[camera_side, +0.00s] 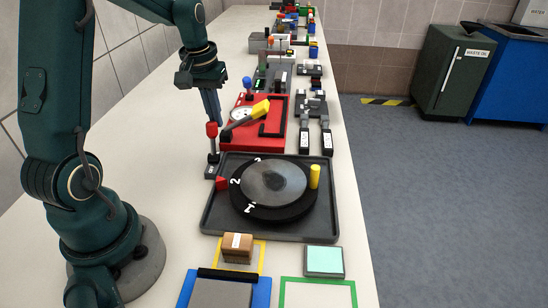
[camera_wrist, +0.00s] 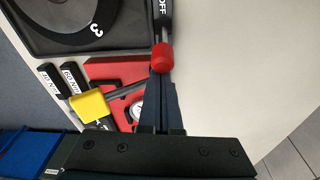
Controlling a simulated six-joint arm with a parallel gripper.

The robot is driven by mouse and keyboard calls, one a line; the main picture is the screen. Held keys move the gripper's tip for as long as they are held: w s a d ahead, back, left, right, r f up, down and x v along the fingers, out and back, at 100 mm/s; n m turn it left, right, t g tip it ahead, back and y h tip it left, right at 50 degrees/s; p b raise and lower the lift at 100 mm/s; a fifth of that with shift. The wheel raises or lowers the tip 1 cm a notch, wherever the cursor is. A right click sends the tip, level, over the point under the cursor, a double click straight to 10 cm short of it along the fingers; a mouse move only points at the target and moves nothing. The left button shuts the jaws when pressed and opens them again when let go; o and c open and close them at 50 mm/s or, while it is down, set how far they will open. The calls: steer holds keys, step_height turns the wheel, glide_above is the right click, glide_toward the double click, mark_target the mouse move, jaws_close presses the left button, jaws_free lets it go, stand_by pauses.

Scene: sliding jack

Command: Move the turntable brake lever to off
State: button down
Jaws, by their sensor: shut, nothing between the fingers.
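The brake lever has a red knob (camera_side: 211,130) on a dark stem that stands up from a small base (camera_side: 213,170) at the left of the turntable tray. In the wrist view the red knob (camera_wrist: 162,58) lies just beyond my fingertips, with a label reading OFF (camera_wrist: 163,9) past it. The turntable (camera_side: 272,182) is a black disc with a grey top, numbers, and a yellow peg (camera_side: 315,176). My gripper (camera_side: 217,119) points down with its fingers shut and empty, close by the knob. I cannot tell whether they touch it.
A red panel (camera_side: 245,138) with a yellow-handled lever (camera_side: 261,109) stands just behind the tray (camera_side: 290,236). A wooden block (camera_side: 237,246) and a mint-topped pad (camera_side: 324,260) lie in front.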

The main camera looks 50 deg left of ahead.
mark_target(213, 124)
steer(key=s+d+t+y, duration=0.1)
steer(key=s+d+r+t+y, duration=0.1)
steer(key=shift+s+d+t+y, duration=0.1)
steer(key=shift+d+t+y, duration=0.05)
steer(key=shift+t+y, duration=0.15)
steer(key=shift+s+d+f, duration=0.25)
steer(key=shift+s+d, duration=0.9)
steer(key=shift+s, duration=0.1)
steer(key=shift+s+d+f, duration=0.1)
steer(key=s+d+r, duration=0.4)
steer(key=s+r, duration=0.1)
steer(key=r, duration=0.2)
steer(key=s+d+m+t+h, duration=0.1)
steer(key=s+d+m+h, duration=0.1)
steer(key=d+m, duration=0.5)
steer(key=shift+s+d+f+t+h, duration=0.25)
steer(key=shift+d+h, duration=0.35)
steer(key=shift+d, duration=0.35)
stand_by(1.4)
